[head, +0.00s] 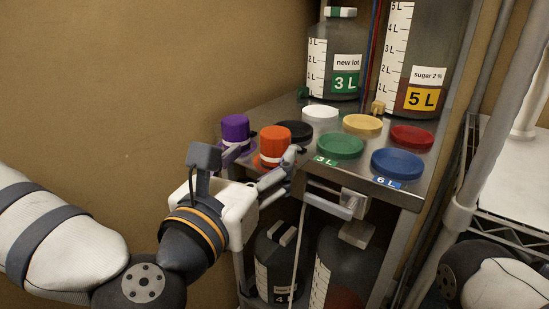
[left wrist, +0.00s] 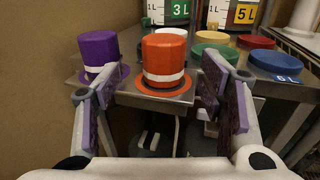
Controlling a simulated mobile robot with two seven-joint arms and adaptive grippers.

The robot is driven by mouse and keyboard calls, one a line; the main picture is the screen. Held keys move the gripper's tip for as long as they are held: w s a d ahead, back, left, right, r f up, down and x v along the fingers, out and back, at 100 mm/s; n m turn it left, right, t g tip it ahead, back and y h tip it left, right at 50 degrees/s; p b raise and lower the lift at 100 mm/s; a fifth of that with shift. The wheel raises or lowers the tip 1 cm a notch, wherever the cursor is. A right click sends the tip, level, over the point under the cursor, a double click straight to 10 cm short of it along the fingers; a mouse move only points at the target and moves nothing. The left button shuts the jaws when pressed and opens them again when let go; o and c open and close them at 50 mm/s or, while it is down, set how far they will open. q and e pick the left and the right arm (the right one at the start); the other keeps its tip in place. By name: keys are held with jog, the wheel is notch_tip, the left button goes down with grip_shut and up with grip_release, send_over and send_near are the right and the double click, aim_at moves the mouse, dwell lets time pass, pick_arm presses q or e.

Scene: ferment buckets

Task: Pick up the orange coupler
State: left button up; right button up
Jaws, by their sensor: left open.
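The orange coupler (head: 273,143) is a short cylinder with a pale band and a flared base. It stands upright near the front left edge of the metal shelf top, just right of a purple coupler (head: 235,130). In the left wrist view the orange coupler (left wrist: 164,62) stands ahead, between and beyond the fingers. My left gripper (head: 262,172) is open at the shelf's front edge, with nothing held; its fingers (left wrist: 163,108) are spread wide in the left wrist view. Part of my right arm shows at the lower right of the head view, but its gripper does not.
Black, white, green (head: 340,145), yellow, red and blue (head: 398,163) lids lie on the metal shelf (head: 415,185) to the right. Bottles labelled 3 L (head: 336,60) and 5 L (head: 425,60) stand behind. More bottles (head: 275,265) stand below. A grey pole (head: 485,130) rises at right.

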aim_at(270, 145)
pick_arm(q)
jog(key=x, duration=0.4)
jog(key=r+x, duration=0.1)
jog(key=x, duration=0.1)
jog(key=shift+s+d, duration=0.1)
jog(key=shift+d, duration=0.05)
jog(key=c, duration=1.4)
